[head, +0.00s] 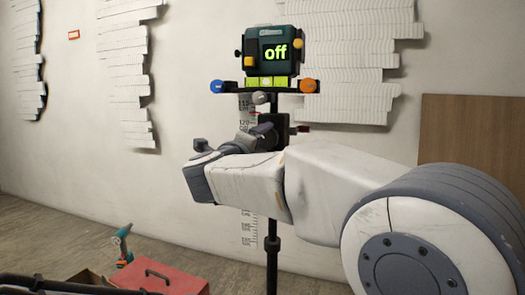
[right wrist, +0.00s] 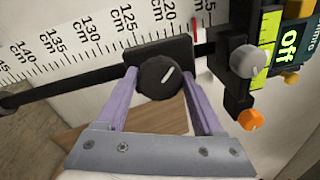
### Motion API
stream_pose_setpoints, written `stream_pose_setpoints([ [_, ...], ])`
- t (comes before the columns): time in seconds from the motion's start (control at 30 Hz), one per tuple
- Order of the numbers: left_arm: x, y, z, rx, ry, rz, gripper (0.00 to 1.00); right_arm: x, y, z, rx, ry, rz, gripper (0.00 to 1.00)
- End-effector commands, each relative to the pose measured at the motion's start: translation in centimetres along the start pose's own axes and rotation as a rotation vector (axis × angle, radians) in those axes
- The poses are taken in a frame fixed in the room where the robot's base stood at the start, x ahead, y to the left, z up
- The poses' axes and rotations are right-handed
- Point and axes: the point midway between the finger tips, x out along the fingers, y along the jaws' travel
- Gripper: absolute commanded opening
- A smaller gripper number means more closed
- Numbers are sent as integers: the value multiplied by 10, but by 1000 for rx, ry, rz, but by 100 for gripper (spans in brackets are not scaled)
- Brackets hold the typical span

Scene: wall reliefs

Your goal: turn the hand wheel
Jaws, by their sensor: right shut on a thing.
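The hand wheel (right wrist: 157,77) is a dark round knob with a white mark on its face, mounted on a black block. In the right wrist view the two purple fingers of my right gripper (right wrist: 158,82) stand on either side of it, closed on it. My left gripper is in neither view.
A dark green instrument (head: 271,52) reading "off" tops a black pole (head: 272,245), above a bar with blue and orange knobs. A scale strip (head: 248,228) is behind. A red toolbox (head: 160,280) and a teal drill (head: 122,246) are on the floor. White reliefs (head: 345,45) hang on the wall.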

Motion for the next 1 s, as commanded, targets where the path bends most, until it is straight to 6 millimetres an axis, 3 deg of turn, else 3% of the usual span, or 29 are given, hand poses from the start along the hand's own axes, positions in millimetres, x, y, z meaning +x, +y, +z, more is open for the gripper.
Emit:
stream_pose_setpoints([
  [0.03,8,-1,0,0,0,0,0,-2,6,0,45,3,7,13],
  [0.5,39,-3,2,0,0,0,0,-1,4,0,486,42,14,13],
  [1.0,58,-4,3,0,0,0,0,-1,2,1,804,72,22,13],
])
